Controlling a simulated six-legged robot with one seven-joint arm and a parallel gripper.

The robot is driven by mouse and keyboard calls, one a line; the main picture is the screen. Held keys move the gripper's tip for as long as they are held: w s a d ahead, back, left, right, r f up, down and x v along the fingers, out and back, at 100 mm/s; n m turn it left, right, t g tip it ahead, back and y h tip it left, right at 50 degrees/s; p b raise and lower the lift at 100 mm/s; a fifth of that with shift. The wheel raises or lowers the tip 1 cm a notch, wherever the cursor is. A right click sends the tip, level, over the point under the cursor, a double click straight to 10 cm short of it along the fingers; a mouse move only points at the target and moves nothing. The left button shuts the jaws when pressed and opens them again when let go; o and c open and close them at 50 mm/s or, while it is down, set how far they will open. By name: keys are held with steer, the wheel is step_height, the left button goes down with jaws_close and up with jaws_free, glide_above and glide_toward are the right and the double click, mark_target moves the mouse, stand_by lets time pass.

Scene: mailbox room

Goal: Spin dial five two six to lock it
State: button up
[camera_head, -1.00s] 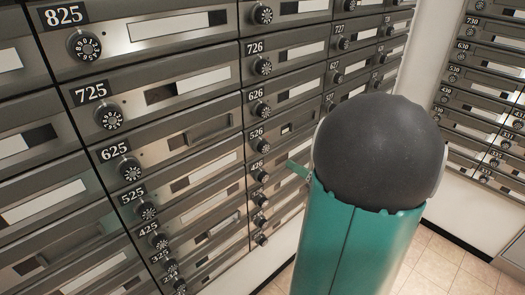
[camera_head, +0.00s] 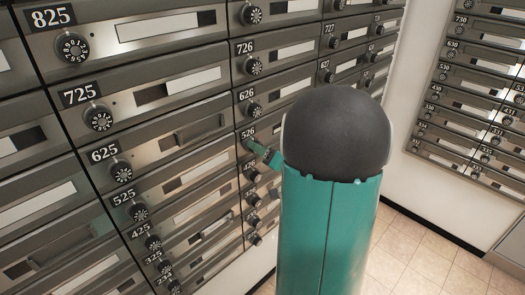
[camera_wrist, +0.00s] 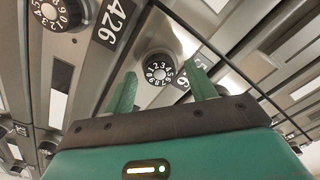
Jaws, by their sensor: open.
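The 526 dial (camera_wrist: 158,72) is a round black knob with white numbers on a brushed metal mailbox front. In the wrist view it sits between the two green fingers of my gripper (camera_wrist: 162,74). The fingers are open and apart, one on each side of the dial; I cannot tell whether either touches it. The 526 label (camera_wrist: 184,82) is partly hidden by the right finger. In the head view the 526 label (camera_head: 248,132) shows just above my gripper (camera_head: 262,152), which covers most of the dial there.
The 426 label (camera_wrist: 113,22) and its dial (camera_wrist: 55,12) are close by. Dials 626 (camera_head: 253,109) and 625 (camera_head: 121,171) are near too. A second mailbox bank (camera_head: 480,90) stands at the right. Tiled floor (camera_head: 425,255) is clear.

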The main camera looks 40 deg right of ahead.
steer(key=c, duration=1)
steer(key=shift+m, duration=0.4)
steer(key=shift+a+f+m, duration=0.1)
steer(key=shift+m, duration=17)
